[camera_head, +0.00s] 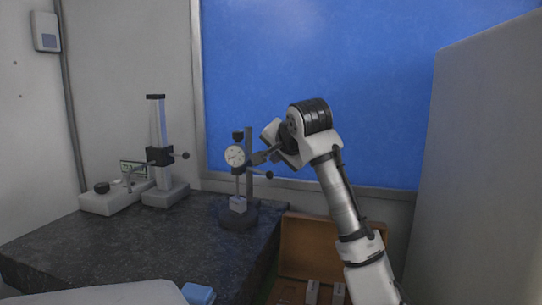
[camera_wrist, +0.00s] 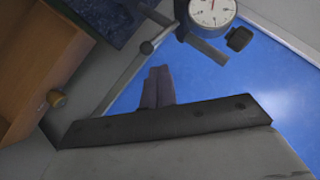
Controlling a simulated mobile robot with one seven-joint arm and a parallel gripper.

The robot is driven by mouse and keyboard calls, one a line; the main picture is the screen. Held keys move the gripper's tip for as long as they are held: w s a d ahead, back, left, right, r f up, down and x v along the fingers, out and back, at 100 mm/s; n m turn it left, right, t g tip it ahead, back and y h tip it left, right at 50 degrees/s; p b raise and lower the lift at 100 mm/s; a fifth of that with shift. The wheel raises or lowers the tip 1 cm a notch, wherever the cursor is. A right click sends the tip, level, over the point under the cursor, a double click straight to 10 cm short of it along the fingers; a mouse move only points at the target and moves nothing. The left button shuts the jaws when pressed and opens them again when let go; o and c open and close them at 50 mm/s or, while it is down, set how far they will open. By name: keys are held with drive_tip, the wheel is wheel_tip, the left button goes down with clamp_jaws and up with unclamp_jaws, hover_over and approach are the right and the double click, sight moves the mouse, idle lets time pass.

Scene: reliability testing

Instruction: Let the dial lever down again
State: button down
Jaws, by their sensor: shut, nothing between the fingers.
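The dial gauge (camera_head: 235,156), with a round white face and a black cap (camera_head: 238,135) on top, is on a dark stand (camera_head: 249,142). Its stem points down toward a small grey block (camera_head: 238,204) on the round base (camera_head: 238,220); I cannot tell whether they touch. My gripper (camera_head: 258,158) is just right of the dial. In the wrist view its fingers (camera_wrist: 159,72) are together and empty, apart from the dial (camera_wrist: 212,10) and its black cap (camera_wrist: 239,38). I cannot clearly pick out a separate lever.
The stand's side knob (camera_head: 270,174) sticks out below my gripper. An open brown box (camera_head: 318,240) is at right. A grey panel (camera_head: 480,150) closes the right side.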

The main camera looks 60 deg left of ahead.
drive_tip(key=b+v, duration=0.3)
drive_tip(key=v, duration=0.7)
drive_tip(key=shift+d+r, duration=0.2)
